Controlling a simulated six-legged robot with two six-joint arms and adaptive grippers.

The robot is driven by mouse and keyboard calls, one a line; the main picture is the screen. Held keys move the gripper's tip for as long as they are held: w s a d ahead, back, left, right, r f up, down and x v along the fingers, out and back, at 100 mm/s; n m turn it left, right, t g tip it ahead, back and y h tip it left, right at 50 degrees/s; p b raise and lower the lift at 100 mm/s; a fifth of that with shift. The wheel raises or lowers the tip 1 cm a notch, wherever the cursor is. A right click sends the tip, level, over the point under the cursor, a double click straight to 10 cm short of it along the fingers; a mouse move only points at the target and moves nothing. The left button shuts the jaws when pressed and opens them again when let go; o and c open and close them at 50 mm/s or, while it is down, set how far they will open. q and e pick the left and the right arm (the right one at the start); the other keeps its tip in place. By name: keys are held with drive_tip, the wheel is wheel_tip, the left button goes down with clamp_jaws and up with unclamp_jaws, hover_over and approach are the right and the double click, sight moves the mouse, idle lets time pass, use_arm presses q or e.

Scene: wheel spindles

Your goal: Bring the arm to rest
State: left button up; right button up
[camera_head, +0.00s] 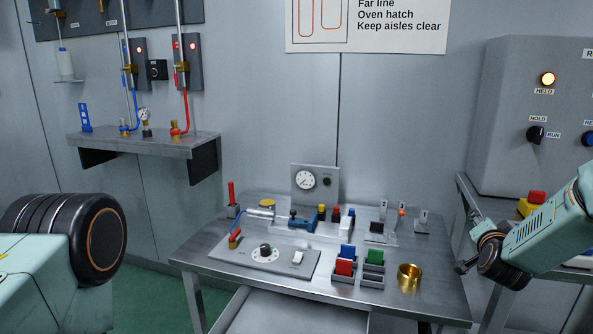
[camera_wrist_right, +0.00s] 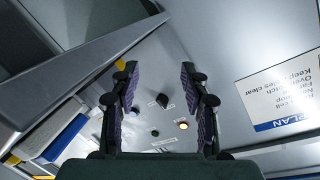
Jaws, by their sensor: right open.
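My right gripper (camera_wrist_right: 160,85) is open in the right wrist view, its two dark, ridged fingers well apart with nothing between them. Beyond the fingers is the grey control cabinet (camera_wrist_right: 165,65) with a black knob (camera_wrist_right: 162,100) and a lit lamp (camera_wrist_right: 183,125). A mint and black part of mine fills the lower left. My left gripper is out of view.
The metal table (camera_head: 440,300) holds a dial gauge (camera_head: 306,180), a brass cup (camera_head: 409,277), red (camera_head: 344,266) and green blocks in holders, and several small fittings. A wall shelf (camera_head: 150,144) with hoses is at upper left. A red and yellow button (camera_head: 535,198) sits near my right arm.

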drive_tip(key=s+a+f+n+g+y+b, duration=0.1)
drive_tip(key=s+a+f+n+g+y, duration=0.1)
drive_tip(key=s+a+f, duration=0.5)
drive_tip(key=s+a+f+n+g+y+b, duration=0.1)
drive_tip(key=s+a+f+n+g+y, duration=0.2)
drive_tip(key=s+f, duration=0.5)
drive_tip(key=s+a+f+n+g+y+b, duration=0.15)
drive_tip(key=s+a+f, duration=0.35)
drive_tip(key=f, duration=0.5)
drive_tip(key=s+a+f+n+g+b, duration=0.1)
drive_tip(key=s+f, duration=0.3)
drive_tip(key=s, duration=0.6)
drive_tip(key=s+a+f+n+g+b, duration=0.2)
drive_tip(key=s+a+f+g+b, duration=0.1)
drive_tip(key=s, duration=0.7)
drive_tip(key=s+a+f+n+g+b, duration=0.2)
drive_tip(key=s+a+f+g, duration=0.2)
drive_tip(key=s, duration=0.6)
wheel_tip(320, 180, down, 3)
drive_tip(key=shift+s+a+r+y, duration=0.1)
drive_tip(key=shift+s+a+y, duration=0.05)
drive_tip(key=shift+s+y, duration=0.2)
drive_tip(key=shift+n, duration=0.25)
